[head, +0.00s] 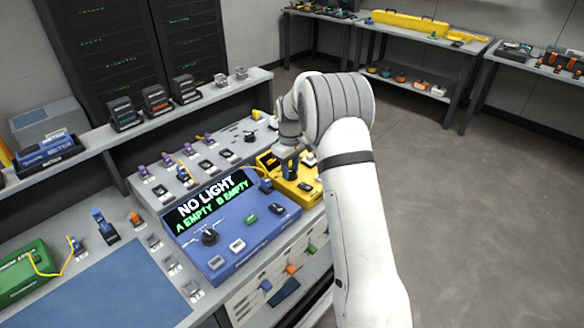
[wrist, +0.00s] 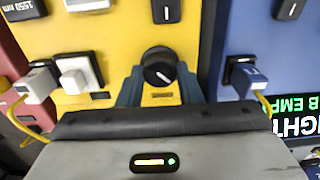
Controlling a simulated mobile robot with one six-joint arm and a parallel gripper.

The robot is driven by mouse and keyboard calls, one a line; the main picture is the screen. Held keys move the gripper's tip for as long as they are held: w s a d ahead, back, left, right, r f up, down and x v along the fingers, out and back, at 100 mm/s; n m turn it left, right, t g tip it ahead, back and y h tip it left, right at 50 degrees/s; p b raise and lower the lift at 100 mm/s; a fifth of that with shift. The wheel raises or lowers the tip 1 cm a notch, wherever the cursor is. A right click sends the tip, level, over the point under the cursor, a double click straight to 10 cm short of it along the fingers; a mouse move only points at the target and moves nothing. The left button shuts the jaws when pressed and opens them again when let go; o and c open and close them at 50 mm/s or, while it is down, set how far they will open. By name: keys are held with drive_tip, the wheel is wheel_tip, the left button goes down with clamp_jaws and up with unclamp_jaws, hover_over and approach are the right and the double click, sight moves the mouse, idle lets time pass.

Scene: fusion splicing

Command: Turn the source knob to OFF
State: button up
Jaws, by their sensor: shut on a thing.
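The yellow source unit (head: 283,190) sits at the right end of the bench, and its yellow panel (wrist: 110,50) fills the middle of the wrist view. In the head view my gripper (head: 288,162) reaches down over the yellow unit and hides the knob. A small label below the knob is too small to read.
A blue unit (head: 270,228) stands beside the source, its screen (head: 210,203) reading NO LIGHT, A EMPTY, B EMPTY. White plugs (wrist: 75,75) and a blue plug (wrist: 248,78) with yellow cables sit close to my fingers. A black rocker switch (wrist: 167,10) is above the knob.

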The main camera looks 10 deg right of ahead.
sight(291, 171)
drive_tip(key=shift+w+r, duration=0.1)
drive_tip(key=shift+r, duration=0.05)
drive_tip(key=o, duration=1)
wheel_tip(291, 171, up, 8)
drive_tip(key=shift+d+f, duration=0.1)
drive_tip(key=shift+f, duration=0.1)
drive_tip(key=s+r+m+t, duration=0.1)
drive_tip(key=s+r+m, duration=0.3)
drive_tip(key=s, duration=0.9)
drive_tip(key=s+r+m+t, duration=0.1)
drive_tip(key=s+r, duration=0.6)
drive_tip(key=s, duration=0.7)
drive_tip(key=s+f, duration=0.1)
drive_tip(key=s, duration=0.2)
drive_tip(key=s+f+m, duration=0.1)
drive_tip(key=s, duration=0.3)
drive_tip(key=s+f+m, duration=0.1)
drive_tip(key=s, duration=0.3)
drive_tip(key=shift+s+d+f+t, duration=0.25)
drive_tip(key=shift+f+t, duration=0.05)
